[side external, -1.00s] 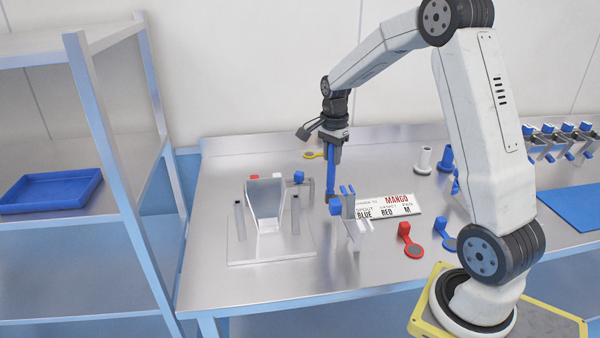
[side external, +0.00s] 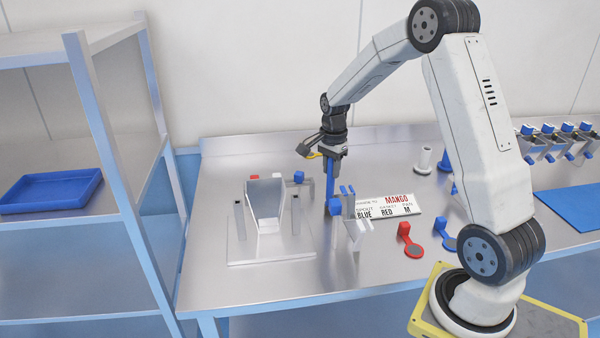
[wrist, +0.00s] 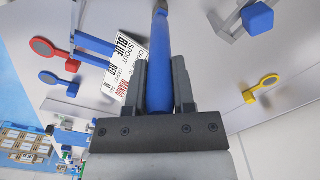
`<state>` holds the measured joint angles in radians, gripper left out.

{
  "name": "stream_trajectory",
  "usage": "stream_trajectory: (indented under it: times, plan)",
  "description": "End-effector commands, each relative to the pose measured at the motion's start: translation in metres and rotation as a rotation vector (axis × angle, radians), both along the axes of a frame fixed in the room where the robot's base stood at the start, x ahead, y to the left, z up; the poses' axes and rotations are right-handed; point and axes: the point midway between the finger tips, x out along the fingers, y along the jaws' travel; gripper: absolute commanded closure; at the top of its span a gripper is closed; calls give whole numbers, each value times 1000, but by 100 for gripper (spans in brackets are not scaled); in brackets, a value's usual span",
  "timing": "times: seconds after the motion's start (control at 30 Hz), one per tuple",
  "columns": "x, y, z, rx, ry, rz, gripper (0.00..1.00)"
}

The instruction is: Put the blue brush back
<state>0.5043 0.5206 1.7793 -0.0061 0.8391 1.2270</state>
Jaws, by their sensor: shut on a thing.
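My gripper (side external: 332,157) is shut on the blue brush (side external: 330,181), which hangs close to upright below it. In the wrist view, the brush's blue shaft (wrist: 161,62) runs out between the two dark fingers (wrist: 160,85), with a darker end at the top edge. In the side view, the brush's lower end is near a small grey stand with blue prongs (side external: 347,196). That stand partly overlaps the area, so I cannot tell whether the brush touches the table.
A white sign reading MANGO (side external: 398,204) lies just right of the brush. A blue-topped post (side external: 299,177) is close to the brush. A red paddle (side external: 408,240) lies in front right.

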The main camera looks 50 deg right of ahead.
Motion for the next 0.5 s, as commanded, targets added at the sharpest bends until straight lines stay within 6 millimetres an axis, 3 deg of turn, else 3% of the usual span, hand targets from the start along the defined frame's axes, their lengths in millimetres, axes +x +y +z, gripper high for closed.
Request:
stream_trajectory:
  times: [0.07,0.1,0.17,0.2,0.5]
  plan:
    - [0,0,-2,0,1,0,100]
    - [0,0,-2,0,1,0,56]
    - [0,0,-2,0,1,0,37]
    - [0,0,-2,0,1,0,33]
    - [0,0,-1,0,0,0,33]
